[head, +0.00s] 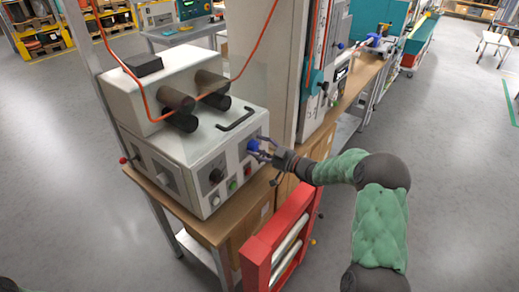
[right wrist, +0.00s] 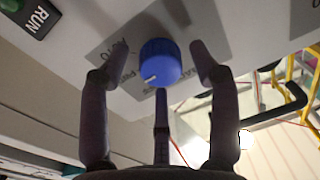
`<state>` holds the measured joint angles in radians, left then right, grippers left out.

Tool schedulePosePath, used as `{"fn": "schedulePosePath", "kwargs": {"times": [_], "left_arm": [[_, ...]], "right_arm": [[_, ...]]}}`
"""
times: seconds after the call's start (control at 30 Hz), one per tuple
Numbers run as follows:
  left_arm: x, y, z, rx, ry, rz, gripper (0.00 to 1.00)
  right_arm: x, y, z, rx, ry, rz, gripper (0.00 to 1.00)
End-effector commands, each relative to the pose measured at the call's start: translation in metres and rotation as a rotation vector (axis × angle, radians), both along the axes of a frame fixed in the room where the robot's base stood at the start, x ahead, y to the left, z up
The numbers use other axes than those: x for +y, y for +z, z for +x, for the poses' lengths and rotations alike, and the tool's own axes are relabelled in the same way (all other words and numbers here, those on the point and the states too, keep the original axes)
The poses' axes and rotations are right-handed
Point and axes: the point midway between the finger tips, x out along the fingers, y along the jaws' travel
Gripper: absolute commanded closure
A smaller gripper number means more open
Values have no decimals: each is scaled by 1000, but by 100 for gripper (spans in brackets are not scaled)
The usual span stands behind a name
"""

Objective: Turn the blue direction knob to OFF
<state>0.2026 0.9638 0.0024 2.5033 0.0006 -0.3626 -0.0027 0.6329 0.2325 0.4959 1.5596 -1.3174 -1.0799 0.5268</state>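The blue direction knob (head: 253,145) sits on the front panel of the white machine (head: 190,145), at its upper right. In the right wrist view the knob (right wrist: 160,62) is on a grey label plate, and its white mark points to the lower left. The plate's lettering is partly hidden and hard to read. My right gripper (head: 266,152) is at the knob. In the right wrist view its fingers (right wrist: 158,70) are spread, one on each side and one below, with gaps visible beside the knob. My left gripper is not in view.
A dark knob (head: 216,176), a green button (head: 233,185) and a red button (head: 248,171) are close by on the same panel. A red frame (head: 280,240) stands below my right arm.

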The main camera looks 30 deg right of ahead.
Motion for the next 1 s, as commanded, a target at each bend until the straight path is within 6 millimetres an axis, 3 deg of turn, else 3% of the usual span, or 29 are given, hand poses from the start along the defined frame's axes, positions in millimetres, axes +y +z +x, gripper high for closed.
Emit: {"fn": "schedulePosePath", "kwargs": {"times": [0.03, 0.17, 0.2, 0.57, 1.0], "left_arm": [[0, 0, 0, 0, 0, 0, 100], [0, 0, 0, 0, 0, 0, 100], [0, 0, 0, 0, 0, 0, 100], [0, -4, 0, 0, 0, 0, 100], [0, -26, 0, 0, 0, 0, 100]], "right_arm": [[0, 0, 0, 0, 0, 0, 54], [0, 0, 0, 0, 0, 0, 91], [0, 0, 0, 0, 0, 0, 93], [0, -1, 0, -17, 0, -42, 93], [0, -3, 0, -139, 0, -336, 93]]}}
